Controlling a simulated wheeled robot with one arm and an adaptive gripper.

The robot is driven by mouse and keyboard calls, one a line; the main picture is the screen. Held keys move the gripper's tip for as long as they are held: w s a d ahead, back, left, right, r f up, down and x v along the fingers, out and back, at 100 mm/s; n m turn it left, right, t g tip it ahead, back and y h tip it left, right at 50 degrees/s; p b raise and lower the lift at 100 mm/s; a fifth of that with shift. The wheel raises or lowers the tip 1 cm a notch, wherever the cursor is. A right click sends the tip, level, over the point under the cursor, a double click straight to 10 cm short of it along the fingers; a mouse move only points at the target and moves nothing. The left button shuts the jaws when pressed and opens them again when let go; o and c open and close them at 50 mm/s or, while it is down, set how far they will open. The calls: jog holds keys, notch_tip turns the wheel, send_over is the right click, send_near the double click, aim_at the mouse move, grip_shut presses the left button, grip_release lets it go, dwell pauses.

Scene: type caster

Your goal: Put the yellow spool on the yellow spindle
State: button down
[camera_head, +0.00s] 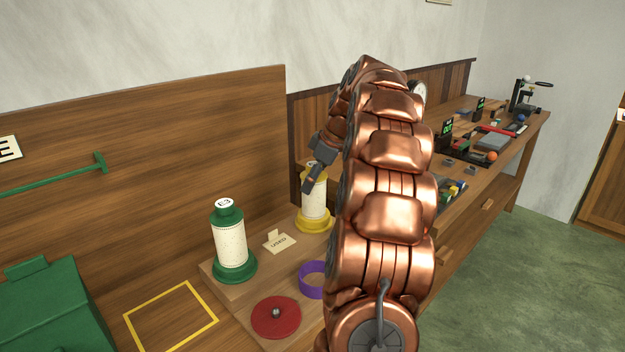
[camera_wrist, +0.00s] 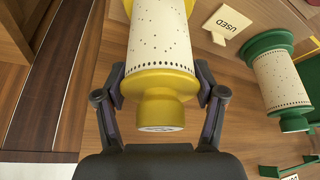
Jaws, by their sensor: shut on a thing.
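The yellow spool (camera_head: 314,204), a cream dotted roll with a yellow top end, stands upright at the back of the wooden stand, left of my arm in the head view. My gripper (camera_head: 312,178) is shut on its yellow top end. In the wrist view, the fingers of my gripper (camera_wrist: 160,80) lie on either side of the yellow collar of the spool (camera_wrist: 160,40). A wide yellow base (camera_head: 314,223) shows under the roll. I cannot tell whether this base is the spool's flange or the yellow spindle. No bare yellow spindle shows.
A green spool (camera_head: 231,245) marked E3 stands on the left, with a "USED" card (camera_head: 279,242) between the spools. A red disc (camera_head: 276,318) with a metal pin and a purple ring (camera_head: 312,280) are in front. My arm hides much of the bench's middle.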

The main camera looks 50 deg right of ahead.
aim_at(310, 163)
grip_release()
jog(key=shift+r+p, duration=0.75)
jog(key=shift+r, duration=2.25)
